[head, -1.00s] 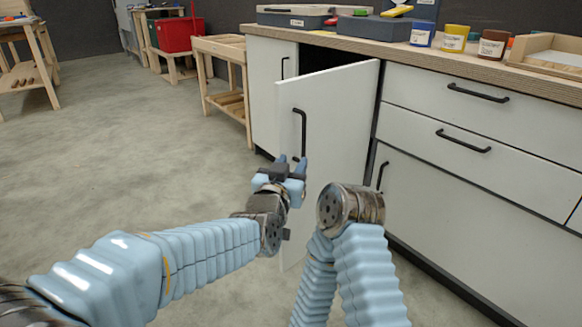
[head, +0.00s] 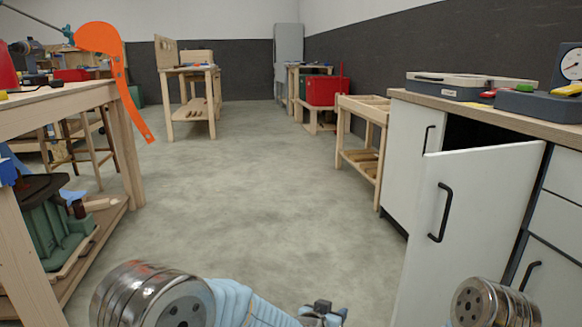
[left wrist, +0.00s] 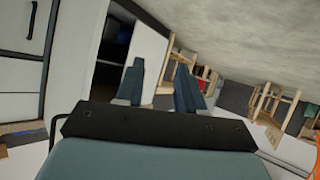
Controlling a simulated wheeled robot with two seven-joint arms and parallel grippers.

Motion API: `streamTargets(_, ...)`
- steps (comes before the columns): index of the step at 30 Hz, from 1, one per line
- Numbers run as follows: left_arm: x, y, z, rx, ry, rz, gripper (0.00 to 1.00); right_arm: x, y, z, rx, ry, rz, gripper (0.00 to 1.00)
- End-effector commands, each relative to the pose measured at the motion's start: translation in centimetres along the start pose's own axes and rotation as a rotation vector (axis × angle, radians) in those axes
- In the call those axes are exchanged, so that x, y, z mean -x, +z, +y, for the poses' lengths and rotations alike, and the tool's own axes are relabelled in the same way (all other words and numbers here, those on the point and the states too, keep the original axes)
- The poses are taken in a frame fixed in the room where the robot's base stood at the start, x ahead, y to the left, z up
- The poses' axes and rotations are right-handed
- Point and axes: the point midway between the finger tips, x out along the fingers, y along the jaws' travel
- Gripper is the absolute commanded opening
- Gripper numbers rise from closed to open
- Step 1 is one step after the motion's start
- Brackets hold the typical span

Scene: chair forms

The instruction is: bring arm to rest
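My left gripper (head: 325,312) shows at the bottom edge of the head view, low and left of the open cabinet door. In the left wrist view its two dark fingers (left wrist: 161,85) stand apart with nothing held between them. The white cabinet door (head: 475,215) with a black handle (head: 440,212) stands swung open, and the gripper is apart from the handle. My right gripper is out of view; only a metal joint of my right arm (head: 490,303) shows at the lower right, in front of the door.
A wooden workbench (head: 60,100) stands on the left with an orange piece (head: 105,60) hanging over its edge. A wooden cart (head: 362,140) stands beside the cabinet. A red bin (head: 322,90) is farther back. The grey floor (head: 240,180) between is clear.

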Motion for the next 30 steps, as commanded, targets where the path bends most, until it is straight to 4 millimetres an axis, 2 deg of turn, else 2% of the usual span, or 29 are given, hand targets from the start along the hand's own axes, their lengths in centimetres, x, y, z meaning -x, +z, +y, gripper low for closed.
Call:
streamTargets(1,0.0,3.8,-2.9,0.042,-0.031,-0.079,0.38,0.0,0.0,0.0,0.000,0.000,0.000,0.43)
streamTargets(3,0.7,9.0,-6.1,0.109,-0.065,-0.186,0.38,0.0,0.0,0.0,0.000,0.000,0.000,0.43)
streamTargets(5,1.9,13.6,-8.5,0.172,-0.092,-0.281,0.38,0.0,0.0,0.0,0.000,0.000,0.000,0.43)
streamTargets(6,2.8,16.6,-9.8,0.218,-0.107,-0.342,0.38,0.0,0.0,0.0,0.000,0.000,0.000,0.43)
streamTargets(9,5.8,23.3,-11.9,0.332,-0.136,-0.483,0.38,0.0,0.0,0.0,0.000,0.000,0.000,0.43)
streamTargets(12,9.1,28.6,-12.7,0.442,-0.154,-0.602,0.38,0.0,0.0,0.0,0.000,0.000,0.000,0.43)
streamTargets(15,12.4,33.0,-12.5,0.549,-0.162,-0.707,0.38,0.0,0.0,0.0,0.000,0.000,0.000,0.43)
streamTargets(19,17.0,37.5,-11.2,0.694,-0.160,-0.832,0.38,0.0,0.0,0.0,0.000,0.000,0.000,0.43)
streamTargets(20,18.0,38.4,-10.8,0.729,-0.159,-0.859,0.38,0.0,0.0,0.0,0.000,0.000,0.000,0.43)
streamTargets(21,18.7,35.8,-10.5,0.713,-0.156,-0.848,0.38,2.3,0.0,-0.9,0.000,0.000,-0.002,0.43)
streamTargets(30,22.5,28.7,-9.2,0.701,-0.150,-0.850,0.38,9.9,0.2,-4.0,0.008,-0.002,-0.008,0.43)
